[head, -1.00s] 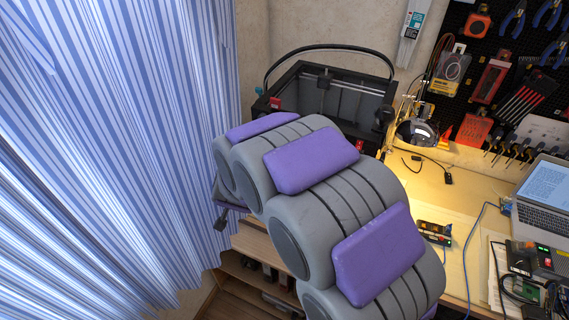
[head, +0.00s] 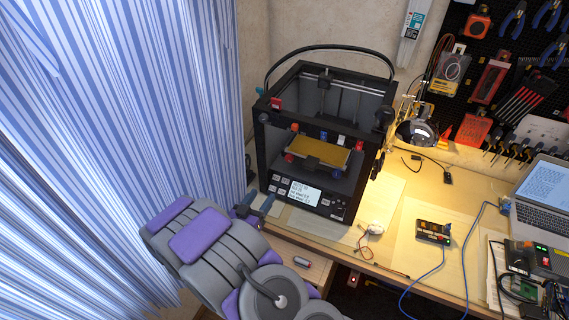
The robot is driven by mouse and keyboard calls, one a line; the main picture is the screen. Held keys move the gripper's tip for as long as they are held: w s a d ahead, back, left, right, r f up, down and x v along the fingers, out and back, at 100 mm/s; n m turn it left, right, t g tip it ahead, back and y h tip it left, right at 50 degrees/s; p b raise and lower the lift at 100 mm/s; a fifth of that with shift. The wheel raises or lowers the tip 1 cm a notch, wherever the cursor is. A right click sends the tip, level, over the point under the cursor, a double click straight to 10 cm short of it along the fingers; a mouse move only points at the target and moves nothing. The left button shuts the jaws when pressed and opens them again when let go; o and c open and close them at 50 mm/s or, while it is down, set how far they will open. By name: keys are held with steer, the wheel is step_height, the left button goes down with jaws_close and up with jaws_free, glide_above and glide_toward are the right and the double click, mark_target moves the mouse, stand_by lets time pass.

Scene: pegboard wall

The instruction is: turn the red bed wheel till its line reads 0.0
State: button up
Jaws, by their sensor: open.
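A black open-frame 3D printer (head: 322,130) stands at the back left of the bench with a yellowish bed (head: 318,151) inside. A small red round part (head: 290,157), which looks like the red bed wheel, shows under the bed's front left corner. Its line and reading are too small to make out. The printer's lit screen (head: 303,193) on the front panel has text that I cannot read. My gripper (head: 254,207) is open and empty, in front of and left of the printer's lower front corner, below the wheel and apart from it.
A striped curtain (head: 120,130) hangs close on the left. On the bench to the right are a small white round object (head: 376,227), a dark device (head: 433,232), cables and a laptop (head: 545,195). A tool-hung pegboard (head: 500,70) is behind.

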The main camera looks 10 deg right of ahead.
mark_target(288, 160)
steer(key=b+x, duration=0.3)
steer(key=x, duration=1.3)
steer(key=shift+d+f, duration=0.1)
steer(key=shift+w+d, duration=0.35)
steer(key=shift+w, duration=0.15)
steer(key=c, duration=1.1)
